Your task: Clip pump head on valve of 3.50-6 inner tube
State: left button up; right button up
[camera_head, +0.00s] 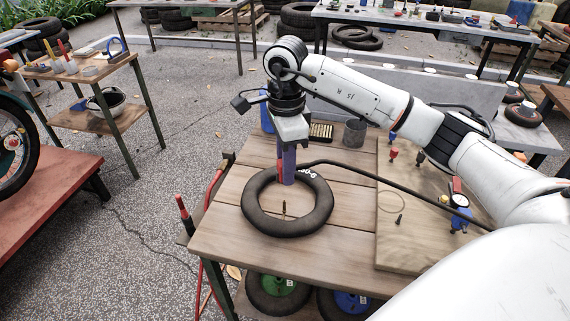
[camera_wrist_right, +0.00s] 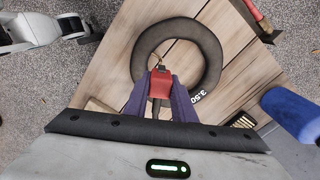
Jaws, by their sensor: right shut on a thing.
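The 3.50-6 inner tube (camera_head: 259,222) is a black ring lying flat on the wooden cart top. Its thin brass valve (camera_head: 284,210) stands up inside the ring at the near side. My right gripper (camera_head: 288,180) points down over the tube's far rim, its purple fingers shut on the red pump head (camera_head: 279,168). In the right wrist view the pump head (camera_wrist_right: 161,82) sits between the fingers, and the valve (camera_wrist_right: 157,60) shows just beyond its end. In the head view the pump head is apart from the valve. My left gripper does not show.
A black hose (camera_head: 390,180) runs right from the pump head across a wooden board (camera_head: 405,235) with small fittings and a gauge. A grey cup (camera_head: 355,132) and a blue cylinder (camera_wrist_right: 294,116) stand beyond the tube. A red-handled tool (camera_wrist_right: 258,17) is at the cart's left edge.

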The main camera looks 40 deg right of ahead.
jog(key=shift+f+b, duration=2)
jog(key=shift+f, duration=0.9)
jog(key=shift+f+b, duration=1)
jog(key=shift+f, duration=0.1)
jog(key=o, duration=1)
jog(key=shift+o, duration=0.2)
